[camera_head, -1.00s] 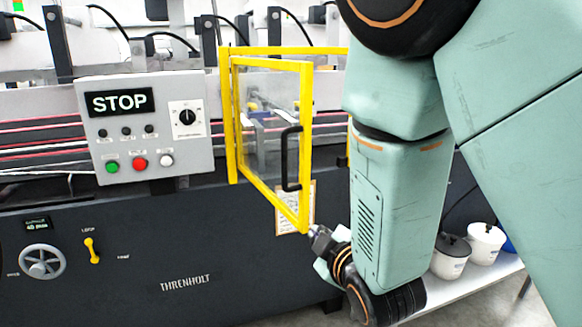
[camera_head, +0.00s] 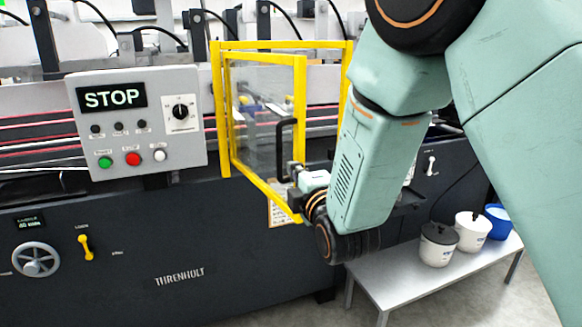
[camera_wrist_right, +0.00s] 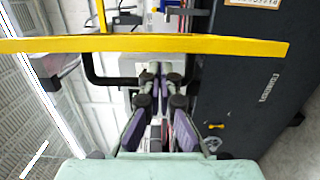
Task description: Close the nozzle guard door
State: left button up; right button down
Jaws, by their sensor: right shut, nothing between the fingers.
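The nozzle guard door (camera_head: 300,95) is a clear panel in a yellow frame. It stands open, swung out from its left-hand hinge side. Its black handle (camera_head: 281,140) is on the free-edge side. My right gripper (camera_head: 294,172) is beside the lower end of the handle, close to the free edge; contact cannot be told. My left gripper is out of view.
The yellow guard frame (camera_head: 347,62) surrounds the opening. A grey control box (camera_head: 185,150) with a STOP display is left of the door. White tubs (camera_head: 438,246) stand on a low bench (camera_head: 400,280) at lower right. Floor in front is clear.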

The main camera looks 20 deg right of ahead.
jog(key=shift+w+a+r, duration=0.1)
jog(key=shift+w+r, duration=0.05)
jog(key=shift+w, duration=1.1)
jog(key=shift+w, duration=0.2)
jog(key=shift+s, duration=0.2)
